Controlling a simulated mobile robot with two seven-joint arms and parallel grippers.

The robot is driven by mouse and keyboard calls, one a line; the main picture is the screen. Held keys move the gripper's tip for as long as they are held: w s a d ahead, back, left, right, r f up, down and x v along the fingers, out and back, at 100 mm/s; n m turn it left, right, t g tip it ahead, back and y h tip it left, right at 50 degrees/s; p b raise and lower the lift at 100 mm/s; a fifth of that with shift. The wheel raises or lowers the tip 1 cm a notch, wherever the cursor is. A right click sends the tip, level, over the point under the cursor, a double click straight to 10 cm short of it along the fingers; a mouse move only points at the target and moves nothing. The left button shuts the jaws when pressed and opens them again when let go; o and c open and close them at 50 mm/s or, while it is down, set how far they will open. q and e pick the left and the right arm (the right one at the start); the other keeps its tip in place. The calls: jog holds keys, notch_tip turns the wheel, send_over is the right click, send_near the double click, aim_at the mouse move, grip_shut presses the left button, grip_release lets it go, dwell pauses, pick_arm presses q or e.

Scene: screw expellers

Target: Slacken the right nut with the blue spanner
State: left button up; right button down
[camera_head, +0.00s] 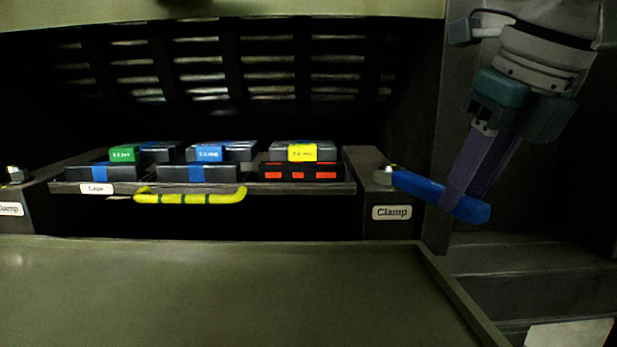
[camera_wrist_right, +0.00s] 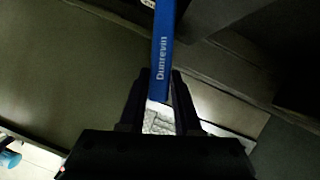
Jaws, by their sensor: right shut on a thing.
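The blue spanner (camera_head: 428,189) slants down to the right in the head view, its head end at the right nut (camera_head: 383,174) on top of the right clamp block. Whether the spanner's jaw is fully around the nut is too small to tell. My right gripper (camera_head: 450,203) is shut on the spanner's handle near its free end. In the right wrist view the blue spanner (camera_wrist_right: 163,50) runs up from between the two fingers (camera_wrist_right: 159,100). The left nut (camera_head: 15,174) is at the far left edge. My left gripper is not in view.
A cage shelf (camera_head: 300,188) with several labelled boxes and a yellow handle (camera_head: 190,197) lies between the two clamp blocks. The right block bears a "Clamp" label (camera_head: 392,212). A dark wall edge (camera_head: 437,150) stands behind the spanner. The flat tray (camera_head: 220,290) in front is clear.

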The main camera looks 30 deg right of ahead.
jog(key=shift+d, duration=0.15)
jog(key=shift+d+f+n+b, duration=0.1)
jog(key=shift+d+n+b, duration=0.2)
jog(key=shift+d+b, duration=0.25)
jog(key=shift+s+d+n+y+b, duration=0.1)
jog(key=shift+d+n+y+b, duration=0.2)
jog(key=shift+n, duration=0.1)
jog(key=shift+a, duration=0.1)
jog(key=shift+a+m, duration=0.5)
jog(key=shift+a, duration=0.05)
jog(key=shift+r, duration=0.35)
jog(key=shift+r+p, duration=0.1)
jog(key=shift+p, duration=0.25)
jog(key=shift+r+p, duration=1.3)
jog(key=shift+r, duration=0.55)
